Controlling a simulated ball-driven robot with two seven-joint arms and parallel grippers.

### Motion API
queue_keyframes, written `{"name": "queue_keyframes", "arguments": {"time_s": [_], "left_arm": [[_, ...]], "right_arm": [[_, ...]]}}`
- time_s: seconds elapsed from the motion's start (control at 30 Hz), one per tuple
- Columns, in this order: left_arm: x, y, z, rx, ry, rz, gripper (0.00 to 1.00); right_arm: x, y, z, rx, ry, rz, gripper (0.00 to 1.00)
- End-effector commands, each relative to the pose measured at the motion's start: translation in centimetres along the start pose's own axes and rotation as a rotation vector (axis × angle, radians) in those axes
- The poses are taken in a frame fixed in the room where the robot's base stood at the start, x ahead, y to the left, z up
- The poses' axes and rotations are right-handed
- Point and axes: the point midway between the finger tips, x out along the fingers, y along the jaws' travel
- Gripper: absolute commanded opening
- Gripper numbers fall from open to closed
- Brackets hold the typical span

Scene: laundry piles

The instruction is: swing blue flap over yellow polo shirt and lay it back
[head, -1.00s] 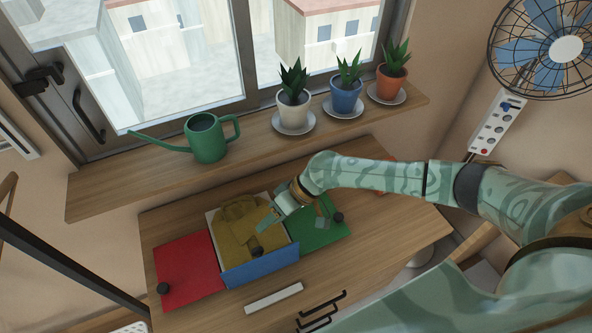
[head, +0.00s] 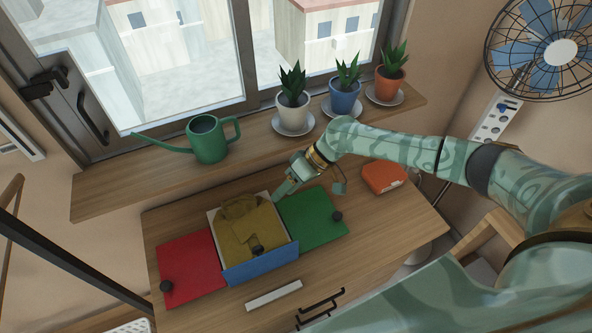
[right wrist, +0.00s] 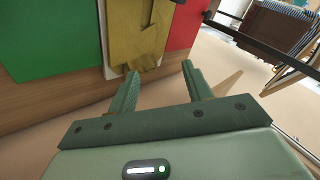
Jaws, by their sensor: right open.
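The yellow polo shirt (head: 238,219) lies folded on the pale middle panel of the folding board. The blue flap (head: 262,265) shows as a narrow strip along the shirt's front edge; its exact tilt is hard to tell. A black knob (head: 257,250) shows just above the strip, in front of the shirt. My right gripper (head: 312,190) is open and empty, above the back edge of the green flap, apart from shirt and blue flap. In the right wrist view its open fingers (right wrist: 160,85) frame bare space, with the shirt (right wrist: 136,30) beyond. My left gripper is out of view.
The red flap (head: 189,269) lies flat at left, the green flap (head: 313,218) flat at right, each with a black knob. An orange box (head: 383,177) sits at the table's right. A sill with a watering can (head: 208,139) and potted plants runs behind.

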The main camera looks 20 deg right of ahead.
Motion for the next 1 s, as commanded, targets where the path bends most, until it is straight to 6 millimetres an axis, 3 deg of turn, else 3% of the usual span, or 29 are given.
{"name": "queue_keyframes", "arguments": {"time_s": [0.5,1.0], "left_arm": [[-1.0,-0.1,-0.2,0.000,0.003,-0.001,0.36],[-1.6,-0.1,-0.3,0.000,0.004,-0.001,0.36]], "right_arm": [[-3.8,1.0,-1.6,0.000,0.001,0.001,0.50],[-4.1,1.0,-1.6,0.001,0.001,-0.001,0.50]]}}
